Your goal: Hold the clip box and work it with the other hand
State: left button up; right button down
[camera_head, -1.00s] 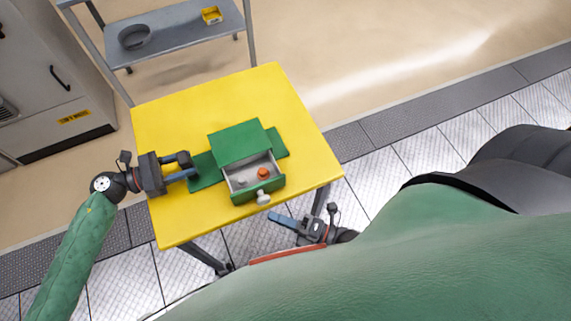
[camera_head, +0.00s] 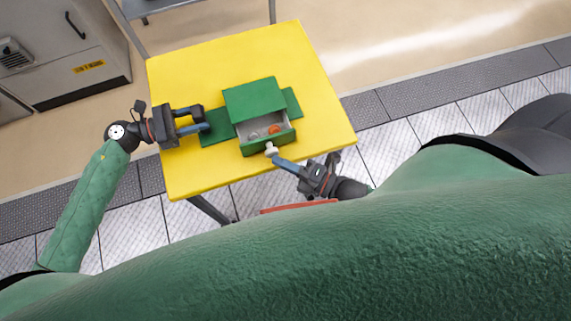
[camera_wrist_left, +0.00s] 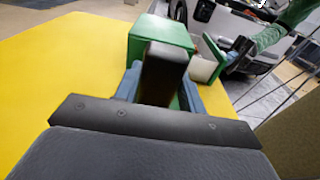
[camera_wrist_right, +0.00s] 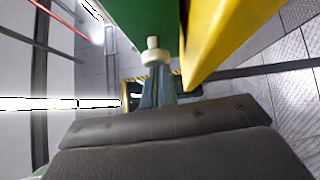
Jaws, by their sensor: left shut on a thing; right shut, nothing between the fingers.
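The green clip box (camera_head: 255,98) sits on the yellow table with its drawer (camera_head: 285,139) pulled out toward me. An orange round piece (camera_head: 275,130) and small pale pieces lie inside the drawer. A white knob (camera_head: 271,148) is on the drawer front; it also shows in the right wrist view (camera_wrist_right: 155,54). My left gripper (camera_head: 204,127) is shut on the green side plate (camera_head: 217,131) at the box's left; its fingertips are partly hidden in the left wrist view. My right gripper (camera_head: 276,159) is shut and empty, its tips at the knob; I cannot tell whether they touch.
The yellow table (camera_head: 200,80) is clear behind and to the right of the box. Its front edge lies under my right gripper. A grey cabinet (camera_head: 60,60) stands at the far left, and a grey shelf (camera_head: 150,8) at the back.

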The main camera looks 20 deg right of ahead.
jog(key=shift+w, duration=1.15)
